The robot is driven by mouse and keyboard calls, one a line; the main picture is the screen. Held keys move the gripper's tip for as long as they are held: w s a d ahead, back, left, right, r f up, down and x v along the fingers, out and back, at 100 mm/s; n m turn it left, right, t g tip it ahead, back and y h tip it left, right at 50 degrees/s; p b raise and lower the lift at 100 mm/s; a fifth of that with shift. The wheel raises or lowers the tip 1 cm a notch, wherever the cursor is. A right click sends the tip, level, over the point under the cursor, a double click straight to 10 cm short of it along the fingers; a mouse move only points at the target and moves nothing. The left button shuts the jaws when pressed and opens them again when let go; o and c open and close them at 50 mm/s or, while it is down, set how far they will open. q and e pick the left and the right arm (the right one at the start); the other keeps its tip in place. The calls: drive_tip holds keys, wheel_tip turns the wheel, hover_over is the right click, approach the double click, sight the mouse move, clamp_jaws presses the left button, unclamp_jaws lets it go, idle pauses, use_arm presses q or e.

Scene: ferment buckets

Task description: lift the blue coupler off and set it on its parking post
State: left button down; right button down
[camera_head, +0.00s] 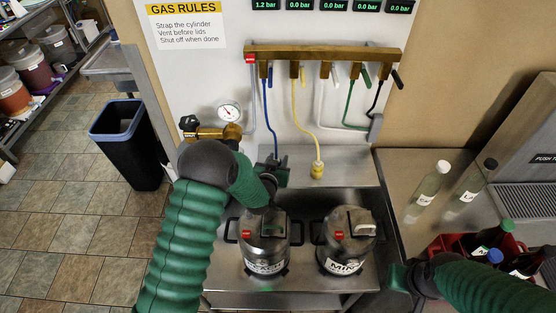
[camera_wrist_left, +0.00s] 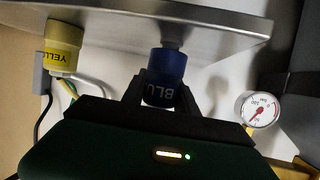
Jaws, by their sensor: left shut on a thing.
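The blue coupler (camera_wrist_left: 165,75) is between the two fingers of my left gripper (camera_wrist_left: 160,94), which is shut on it, in the left wrist view. That view is upside down. A short grey post (camera_wrist_left: 171,45) shows between the coupler and the steel shelf (camera_wrist_left: 110,18); I cannot tell how far the coupler is seated on it. In the head view my left gripper (camera_head: 273,164) is at the shelf under the blue hose (camera_head: 267,118), and hides the coupler. My right gripper (camera_head: 399,279) is low at the right, its fingers not clear.
The yellow coupler (camera_head: 317,170) stands on the shelf, right of my left gripper; it also shows in the left wrist view (camera_wrist_left: 63,47). Two steel kegs (camera_head: 264,250) (camera_head: 346,248) stand below. A gauge (camera_head: 229,112) and brass valve (camera_head: 208,132) are at the left.

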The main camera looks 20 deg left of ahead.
use_arm(q)
drive_tip(key=shift+f+b, duration=0.55)
drive_tip(key=shift+b, duration=0.2)
idle(0.6)
drive_tip(key=c, duration=0.9)
unclamp_jaws()
drive_tip(key=shift+o, duration=0.3)
drive_tip(key=o, duration=0.6)
wheel_tip(320, 180, up, 8)
drive_tip(key=p, duration=0.5)
drive_tip(key=shift+f, duration=0.25)
